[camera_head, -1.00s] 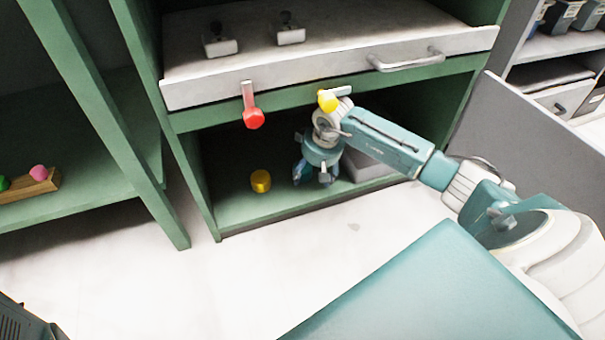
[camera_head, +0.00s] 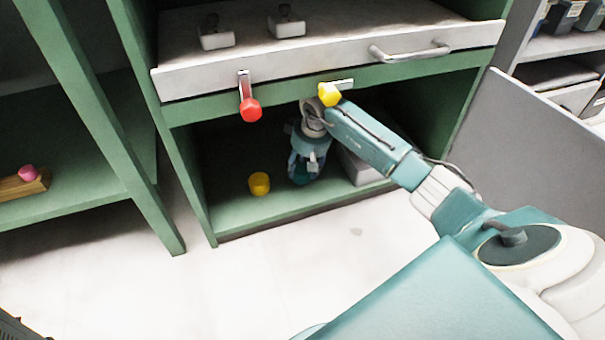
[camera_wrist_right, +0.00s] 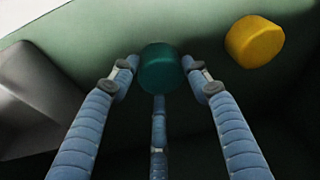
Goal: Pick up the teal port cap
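The teal port cap (camera_wrist_right: 160,68) is a dark teal round piece on the green floor of the lower compartment. In the right wrist view it lies between the fingertips of my right gripper (camera_wrist_right: 161,80), with a small gap showing on either side. In the head view the right gripper (camera_head: 304,174) points down inside the compartment, and only a little of the teal cap shows among its fingers. The right gripper is open around the cap. My left gripper is not in view.
A yellow cap (camera_head: 259,183) stands on the compartment floor left of the gripper; it also shows in the wrist view (camera_wrist_right: 254,41). A grey box (camera_head: 362,167) is to the right. Red (camera_head: 250,110) and yellow (camera_head: 329,94) knobs hang on the front edge above.

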